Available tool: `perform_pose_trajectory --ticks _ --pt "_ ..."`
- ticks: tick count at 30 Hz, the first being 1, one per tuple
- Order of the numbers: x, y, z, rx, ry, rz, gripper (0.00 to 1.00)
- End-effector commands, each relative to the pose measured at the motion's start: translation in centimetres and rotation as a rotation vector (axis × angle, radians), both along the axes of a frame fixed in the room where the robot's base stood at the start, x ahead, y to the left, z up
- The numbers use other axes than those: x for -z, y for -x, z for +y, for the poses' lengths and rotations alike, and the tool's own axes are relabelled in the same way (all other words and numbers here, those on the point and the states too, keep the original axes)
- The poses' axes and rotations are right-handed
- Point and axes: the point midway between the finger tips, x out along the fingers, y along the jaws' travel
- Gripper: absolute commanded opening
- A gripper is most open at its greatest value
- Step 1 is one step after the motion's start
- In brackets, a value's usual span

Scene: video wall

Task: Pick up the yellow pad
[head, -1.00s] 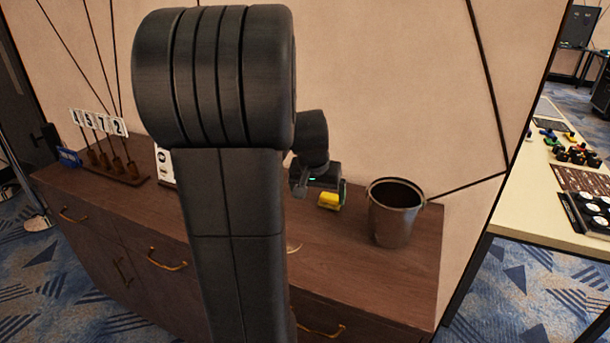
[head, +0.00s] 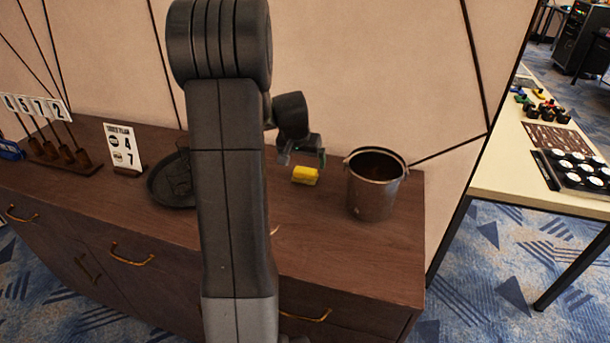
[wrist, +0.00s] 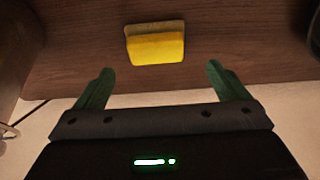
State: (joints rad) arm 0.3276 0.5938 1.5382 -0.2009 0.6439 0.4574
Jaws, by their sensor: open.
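The yellow pad (head: 305,175) lies on the brown wooden cabinet top, left of the metal bucket. It also shows in the wrist view (wrist: 155,44), with a duller strip along its upper edge. My gripper (head: 302,158) is open and empty, just above and behind the pad in the head view. In the wrist view my gripper's two green fingertips (wrist: 160,80) are spread wide, and the pad lies beyond them, between their lines and apart from both.
A metal bucket (head: 376,186) stands right of the pad. A dark round tray (head: 163,196) is to the left, partly behind my arm. A small sign (head: 123,149) and a rack of numbered cards (head: 60,150) stand further left. The wall rises close behind.

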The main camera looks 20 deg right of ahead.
Motion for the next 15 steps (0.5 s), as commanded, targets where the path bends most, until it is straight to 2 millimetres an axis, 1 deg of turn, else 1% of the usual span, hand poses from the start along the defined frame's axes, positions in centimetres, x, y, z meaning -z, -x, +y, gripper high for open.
perform_pose_trajectory --ticks 2,7,9,12,15 --pt "0.7 0.0 -0.1 0.000 -0.001 0.003 0.94" --pt "3.3 0.0 -0.6 0.001 -0.002 0.005 0.94" --pt "4.0 -0.3 -0.8 0.000 -0.001 0.003 0.94" --pt "4.7 -0.6 -1.0 0.000 -0.001 0.002 0.94" --pt "5.0 -0.7 -1.1 0.000 -0.001 0.001 0.94"
